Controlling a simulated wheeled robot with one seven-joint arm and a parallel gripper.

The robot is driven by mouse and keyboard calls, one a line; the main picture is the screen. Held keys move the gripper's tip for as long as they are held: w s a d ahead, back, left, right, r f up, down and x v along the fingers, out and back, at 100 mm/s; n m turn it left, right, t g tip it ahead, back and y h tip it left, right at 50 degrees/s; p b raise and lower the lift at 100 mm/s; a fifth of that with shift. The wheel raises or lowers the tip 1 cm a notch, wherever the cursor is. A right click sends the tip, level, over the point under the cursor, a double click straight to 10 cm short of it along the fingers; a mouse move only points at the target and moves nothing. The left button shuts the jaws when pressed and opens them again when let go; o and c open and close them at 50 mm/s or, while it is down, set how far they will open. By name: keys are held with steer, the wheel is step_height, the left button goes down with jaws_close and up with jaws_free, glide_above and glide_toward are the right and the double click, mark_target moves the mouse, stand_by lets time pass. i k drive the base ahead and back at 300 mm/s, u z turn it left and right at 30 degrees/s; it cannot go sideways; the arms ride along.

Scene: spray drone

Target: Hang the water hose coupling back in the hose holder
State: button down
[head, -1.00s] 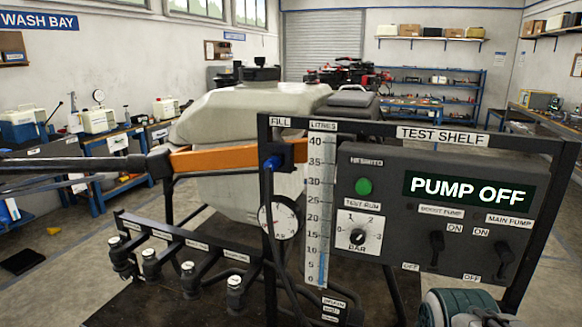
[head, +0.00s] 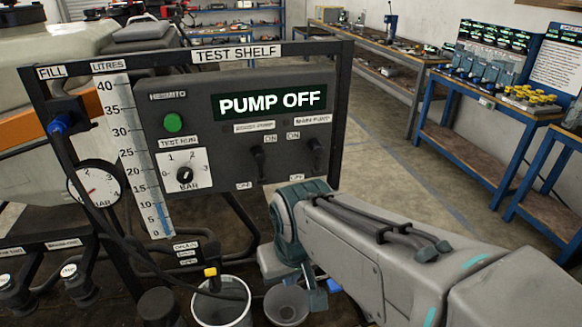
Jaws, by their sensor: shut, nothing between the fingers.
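A blue coupling (head: 60,124) sits at the black block under the FILL label at the left of the test shelf frame. A dark hose (head: 88,205) runs down from that area past the gauge. I cannot make out which part is the hose holder. My arm comes in from the right, and its wrist bends down in front of the shelf's lower right corner. My gripper (head: 317,295) shows only partly below the wrist. It is shut and empty, well to the right of the blue coupling and apart from it.
The test shelf panel (head: 235,130) reads PUMP OFF. A white bucket (head: 236,318) stands below the drain label, with a small grey cup (head: 286,304) beside it. The tank (head: 30,165) is behind at left. Open floor (head: 400,185) lies right, before the blue-legged benches (head: 470,170).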

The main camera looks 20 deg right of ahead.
mark_target(61, 124)
steer(key=u, duration=1)
steer(key=k, duration=0.5)
steer(key=u, duration=0.4)
steer(key=i, duration=0.7)
steer(key=z, duration=0.45)
